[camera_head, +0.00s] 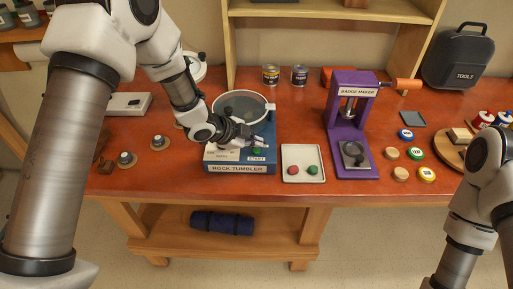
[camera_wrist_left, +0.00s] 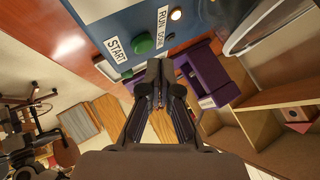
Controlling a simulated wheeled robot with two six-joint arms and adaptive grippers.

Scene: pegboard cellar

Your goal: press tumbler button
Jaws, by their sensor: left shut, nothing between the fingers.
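The rock tumbler (camera_head: 240,168) is a blue box labelled ROCK TUMBLER with a clear round drum on top, standing on the red-brown bench. Its green button (camera_head: 256,151) shows just beside my left gripper (camera_head: 252,141).
A white tray (camera_head: 292,176) with a red and a green piece sits right of the tumbler. The purple badge maker (camera_head: 356,160) stands beyond it. Two cans (camera_head: 270,75) stand behind. Small knobs and a pale box lie to the left.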

